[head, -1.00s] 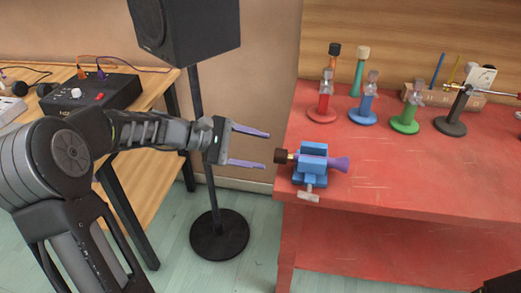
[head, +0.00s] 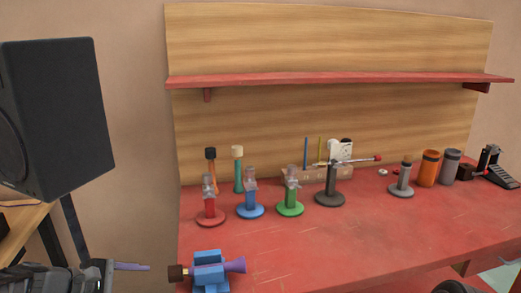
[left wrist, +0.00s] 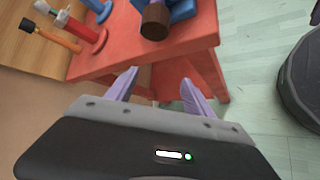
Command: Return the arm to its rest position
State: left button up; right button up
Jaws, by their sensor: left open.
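My left arm comes in at the lower left of the head view, with its purple-fingered gripper (head: 130,266) only partly in frame. In the left wrist view, the two fingers of this gripper (left wrist: 160,88) are apart with nothing between them. The gripper is left of the blue vise (head: 209,277), which holds a purple horn-shaped piece (head: 236,265) with a brown end (head: 177,273). The brown end (left wrist: 155,20) also shows beyond the fingers in the left wrist view. My right gripper is not in view.
The red bench (head: 345,240) carries red (head: 210,208), blue (head: 250,205) and green (head: 290,202) stands, a dark stand (head: 333,190), orange (head: 429,168) and grey (head: 450,167) cylinders and a pedal (head: 499,175). A black speaker (head: 60,120) stands left. A red shelf (head: 340,80) runs above.

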pick_arm(q)
notch_tip(320, 180, down, 12)
jog(key=s+a+m+g+y, duration=0.1)
jog(key=s+m+g+y, duration=0.1)
jog(key=s+y, duration=0.1)
jog(key=s+d+f+m+g+y+p, duration=0.1)
jog(key=s+d+f+m+p, duration=0.15)
jog(key=f, duration=0.25)
jog(key=s+d+f+m+g+y+p, duration=0.1)
jog(key=s+d+f+m, duration=0.1)
jog(key=s+d+f, duration=0.3)
jog(key=s+d+f+m+g+p, duration=0.1)
jog(key=s+d+f+m, duration=0.2)
jog(key=s+d, duration=0.4)
jog(key=s+d+f+m+g+h+p, duration=0.1)
jog(key=s+d+f+m+g+p, duration=0.1)
jog(key=s+d+m, duration=0.3)
jog(key=s+d+f, duration=0.1)
jog(key=s+d, duration=0.2)
jog(key=d, duration=0.3)
jog(key=shift+s+h, duration=0.25)
jog(key=shift+h, duration=0.05)
jog(key=shift+d, duration=0.1)
